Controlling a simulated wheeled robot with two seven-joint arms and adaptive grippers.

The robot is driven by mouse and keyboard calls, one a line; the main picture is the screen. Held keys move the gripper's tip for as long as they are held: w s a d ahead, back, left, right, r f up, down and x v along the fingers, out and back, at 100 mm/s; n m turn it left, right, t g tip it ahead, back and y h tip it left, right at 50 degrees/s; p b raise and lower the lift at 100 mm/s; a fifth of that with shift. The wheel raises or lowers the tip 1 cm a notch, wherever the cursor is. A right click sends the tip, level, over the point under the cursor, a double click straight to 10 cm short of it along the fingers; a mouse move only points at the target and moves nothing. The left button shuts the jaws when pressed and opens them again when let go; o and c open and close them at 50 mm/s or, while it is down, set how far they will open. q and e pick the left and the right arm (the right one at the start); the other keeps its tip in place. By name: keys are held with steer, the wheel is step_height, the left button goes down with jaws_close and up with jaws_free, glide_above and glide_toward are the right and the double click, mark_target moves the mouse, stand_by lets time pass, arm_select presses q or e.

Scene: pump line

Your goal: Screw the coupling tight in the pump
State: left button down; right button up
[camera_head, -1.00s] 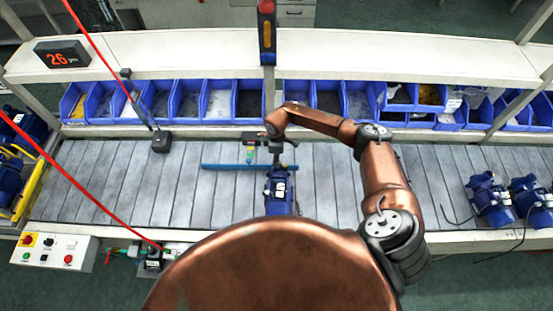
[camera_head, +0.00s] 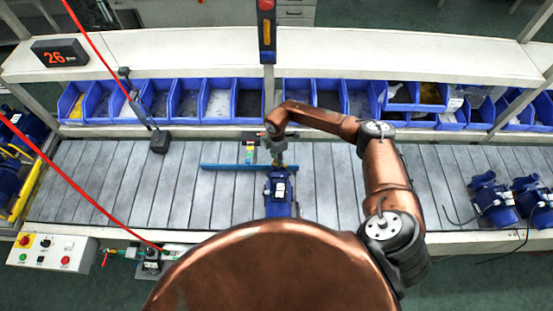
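The blue pump (camera_head: 279,192) stands on the slatted conveyor in the middle, its lower part hidden behind my copper-coloured body. A small brass-coloured piece, probably the coupling (camera_head: 280,167), shows at the pump's far end. My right arm comes in from the right, and my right gripper (camera_head: 278,158) points down right over that piece. The gripper is small and seen from above. I cannot tell whether its fingers are closed on the piece or how deep the piece sits in the pump. My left gripper is not in view.
A blue bar (camera_head: 225,167) lies across the conveyor (camera_head: 120,185) beside the pump. Blue bins (camera_head: 188,102) line the back. More blue pumps (camera_head: 492,199) stand at the right. A button box (camera_head: 52,253) is at the front left, and a dark stand (camera_head: 160,141) rises at left.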

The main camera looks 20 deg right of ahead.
steer(key=shift+n, duration=0.7)
steer(key=shift+f+n+b, duration=0.1)
steer(key=shift+n+b, duration=0.55)
steer(key=shift+n, duration=1.05)
steer(key=shift+c, duration=0.4)
jaws_close()
